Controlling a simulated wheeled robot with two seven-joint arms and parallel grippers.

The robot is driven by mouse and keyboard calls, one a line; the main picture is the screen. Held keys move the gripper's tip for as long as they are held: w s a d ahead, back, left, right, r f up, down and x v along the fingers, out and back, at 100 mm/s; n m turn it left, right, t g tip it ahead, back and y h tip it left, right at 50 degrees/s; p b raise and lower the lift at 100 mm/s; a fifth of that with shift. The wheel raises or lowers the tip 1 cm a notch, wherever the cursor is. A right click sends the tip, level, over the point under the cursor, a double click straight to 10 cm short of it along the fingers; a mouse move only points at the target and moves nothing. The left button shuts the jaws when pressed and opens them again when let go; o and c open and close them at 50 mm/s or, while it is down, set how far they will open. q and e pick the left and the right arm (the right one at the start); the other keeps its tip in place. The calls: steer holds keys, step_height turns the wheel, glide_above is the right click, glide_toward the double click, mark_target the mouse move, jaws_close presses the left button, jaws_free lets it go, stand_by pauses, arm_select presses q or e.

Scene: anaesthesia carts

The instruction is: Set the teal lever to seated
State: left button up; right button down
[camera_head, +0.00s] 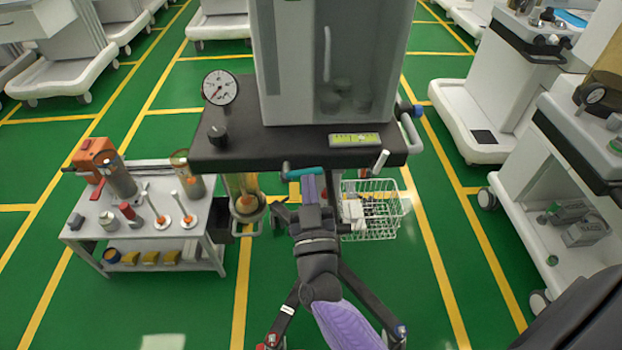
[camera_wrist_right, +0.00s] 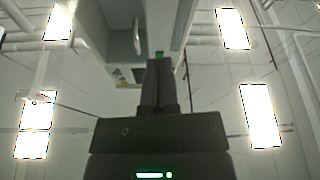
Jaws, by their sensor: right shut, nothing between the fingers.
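The teal lever (camera_head: 303,172) lies almost level under the front edge of the cart's dark shelf (camera_head: 255,150), with a dark joint at its left end. My right gripper (camera_head: 329,182) is shut and empty, just below the lever's right end in the head view. In the right wrist view its closed fingers (camera_wrist_right: 159,75) point up, with a small green patch (camera_wrist_right: 159,54) at their tips, perhaps the lever. I cannot tell whether they touch. My purple and black arm hides the space below the lever. My left gripper is not in view.
A pressure gauge (camera_head: 220,88) and black knob (camera_head: 217,133) sit at the shelf's left. A pale-tipped handle (camera_head: 380,160) and white wire basket (camera_head: 382,222) are to the right. A side table (camera_head: 150,240) with flasks stands left. Green floor is open between the carts.

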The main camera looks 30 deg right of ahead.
mark_target(310, 171)
steer(key=w+d+f+b, duration=0.2)
steer(key=w+b, duration=0.1)
steer(key=shift+w+d+f, duration=0.1)
steer(key=shift+w+f, duration=0.15)
steer(key=shift+f, duration=0.1)
steer(key=shift+w+d+f+m+b, duration=0.15)
steer(key=shift+f+m+b, duration=0.25)
steer(key=shift+f+m, duration=0.2)
steer(key=shift+f+m+h, duration=0.2)
steer(key=shift+m+h, duration=0.3)
steer(key=shift+m, duration=0.4)
